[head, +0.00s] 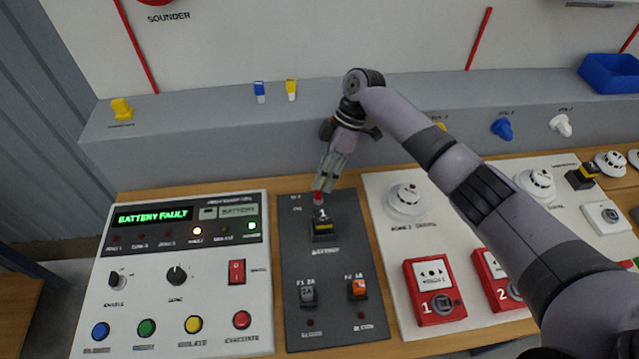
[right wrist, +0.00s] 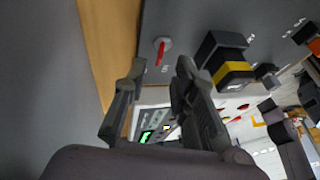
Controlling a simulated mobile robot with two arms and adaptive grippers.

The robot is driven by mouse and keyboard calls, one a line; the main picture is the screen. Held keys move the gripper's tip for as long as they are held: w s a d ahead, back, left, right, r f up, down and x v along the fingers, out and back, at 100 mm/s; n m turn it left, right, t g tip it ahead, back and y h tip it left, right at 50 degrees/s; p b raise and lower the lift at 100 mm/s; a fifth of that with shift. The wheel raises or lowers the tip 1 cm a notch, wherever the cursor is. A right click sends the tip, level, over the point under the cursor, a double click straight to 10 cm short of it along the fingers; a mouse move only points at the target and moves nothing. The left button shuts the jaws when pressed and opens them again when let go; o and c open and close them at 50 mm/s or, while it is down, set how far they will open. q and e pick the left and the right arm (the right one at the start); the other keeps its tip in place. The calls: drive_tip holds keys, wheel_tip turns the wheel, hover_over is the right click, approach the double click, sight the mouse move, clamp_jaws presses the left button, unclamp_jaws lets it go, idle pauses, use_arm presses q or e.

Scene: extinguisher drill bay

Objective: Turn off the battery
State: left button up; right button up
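A dark grey panel (head: 335,268) carries a black block with a yellow band (head: 323,228), marked 1, with lettering that seems to read BATTERY. Behind it is a small red lever (head: 318,197), which also shows in the right wrist view (right wrist: 162,46). The block also shows there (right wrist: 226,60). My right gripper (head: 322,186) points down at the red lever. In the right wrist view its fingers (right wrist: 160,64) are apart and empty, with the lever just beyond and between the tips. Contact cannot be told. My left gripper is not in view.
Left, a white panel (head: 130,285) has a green display (head: 153,215) reading BATTERY FAULT, knobs, a red rocker switch (head: 237,272) and coloured buttons. The dark panel also has two fuse-like parts (head: 358,288). Right are detectors (head: 404,200) and red call points (head: 433,290). A grey ledge (head: 220,130) runs behind.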

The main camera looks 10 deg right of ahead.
drive_tip(key=v, duration=0.8)
drive_tip(key=shift+d+r, duration=0.2)
drive_tip(key=shift+r, duration=0.15)
drive_tip(key=shift+w+r, duration=0.1)
